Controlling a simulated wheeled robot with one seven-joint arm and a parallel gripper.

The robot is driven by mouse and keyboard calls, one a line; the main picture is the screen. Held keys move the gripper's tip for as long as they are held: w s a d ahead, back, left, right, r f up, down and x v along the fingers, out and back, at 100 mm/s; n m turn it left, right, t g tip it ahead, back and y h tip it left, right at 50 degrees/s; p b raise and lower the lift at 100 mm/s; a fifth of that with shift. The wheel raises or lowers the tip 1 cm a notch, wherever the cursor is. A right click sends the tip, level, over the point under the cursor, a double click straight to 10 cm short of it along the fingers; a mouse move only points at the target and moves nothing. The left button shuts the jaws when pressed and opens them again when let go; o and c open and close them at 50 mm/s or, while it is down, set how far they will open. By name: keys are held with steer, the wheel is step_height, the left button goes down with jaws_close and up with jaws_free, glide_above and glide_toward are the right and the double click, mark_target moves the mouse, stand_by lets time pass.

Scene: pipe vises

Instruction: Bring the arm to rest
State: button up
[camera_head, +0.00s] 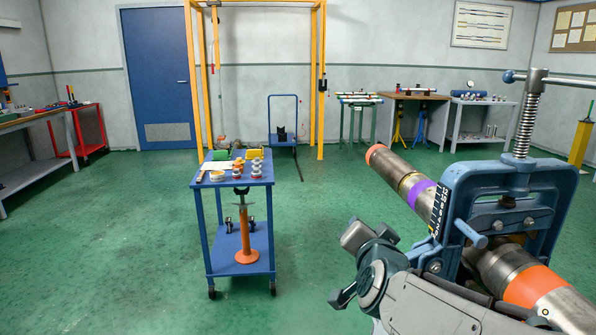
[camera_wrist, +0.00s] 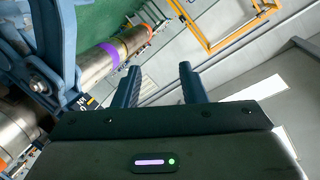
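My gripper (camera_wrist: 160,78) shows in the wrist view with its two dark fingers apart and nothing between them. In the head view my arm reaches in from the lower right, in front of the vise; I cannot make out the fingers there. A blue pipe vise (camera_head: 566,190) with an upright screw and top handle stands at the right. It also shows at the left of the wrist view (camera_wrist: 68,50). A steel pipe (camera_head: 400,172) with orange and purple bands runs through it. The pipe (camera_wrist: 97,67) passes left of my fingers in the wrist view, apart from them.
A blue cart (camera_head: 240,180) with small parts on top stands left of my arm. A yellow gantry frame (camera_head: 320,80) stands behind it. Workbenches (camera_head: 420,96) line the back wall, and a red cart (camera_head: 88,130) is at the left.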

steer(key=s+d+r+n+g+y+p, duration=0.1)
steer(key=s+n+g+p, duration=0.7)
steer(key=s, duration=1.1)
steer(key=d+r+g+p, duration=0.1)
steer(key=g+p, duration=0.3)
steer(key=p, duration=0.3)
steer(key=shift+s+g+p, duration=0.3)
steer(key=shift+g+p, duration=0.05)
steer(key=shift+g, duration=0.05)
